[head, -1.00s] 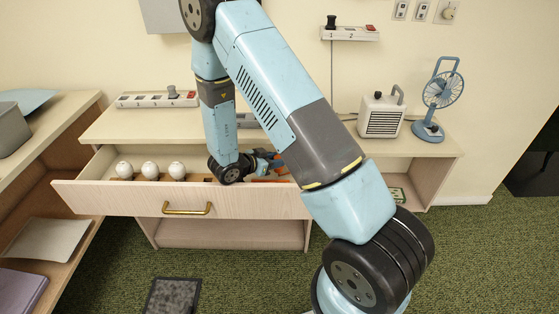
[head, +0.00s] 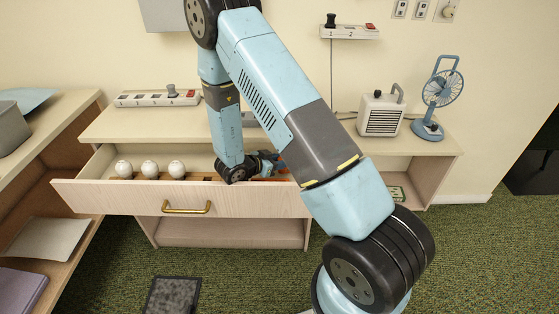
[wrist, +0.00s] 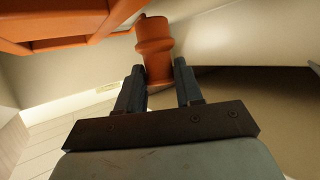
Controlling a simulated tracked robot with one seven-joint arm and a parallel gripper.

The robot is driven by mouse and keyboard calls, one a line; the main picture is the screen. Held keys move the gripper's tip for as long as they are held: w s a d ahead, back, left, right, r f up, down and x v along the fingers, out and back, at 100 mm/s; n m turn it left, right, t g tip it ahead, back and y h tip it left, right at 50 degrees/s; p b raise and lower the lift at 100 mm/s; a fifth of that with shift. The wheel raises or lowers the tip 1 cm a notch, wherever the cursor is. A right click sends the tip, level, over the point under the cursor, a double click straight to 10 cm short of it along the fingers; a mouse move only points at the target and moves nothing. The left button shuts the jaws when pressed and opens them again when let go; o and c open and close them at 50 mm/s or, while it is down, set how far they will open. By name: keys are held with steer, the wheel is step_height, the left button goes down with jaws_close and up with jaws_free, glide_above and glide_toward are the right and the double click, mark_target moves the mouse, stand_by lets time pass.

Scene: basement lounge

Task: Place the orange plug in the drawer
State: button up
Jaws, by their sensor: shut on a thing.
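The drawer (head: 110,198) of the wooden cabinet is pulled open, with a brass handle on its front. My gripper (head: 276,163) is low over or inside the right part of the drawer, partly hidden by my arm. In the wrist view, my gripper (wrist: 157,88) is shut on the orange plug (wrist: 153,52), a short ribbed cylinder between the fingertips. A larger orange thing (wrist: 55,22) is close by at the upper left of the wrist view; I cannot tell whether it touches the plug.
Three white bulbs (head: 149,169) stand in the drawer's left part. A power strip (head: 157,98) lies on the cabinet top. A small heater (head: 380,115) and a blue fan (head: 440,95) are at the right. A side shelf (head: 70,115) borders the left.

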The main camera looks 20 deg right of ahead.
steer(key=o, duration=1.1)
steer(key=shift+c, duration=0.2)
steer(key=shift+a+r, duration=0.15)
steer(key=shift+r, duration=0.55)
steer(key=shift+v, duration=3.6)
steer(key=shift+s+f, duration=0.1)
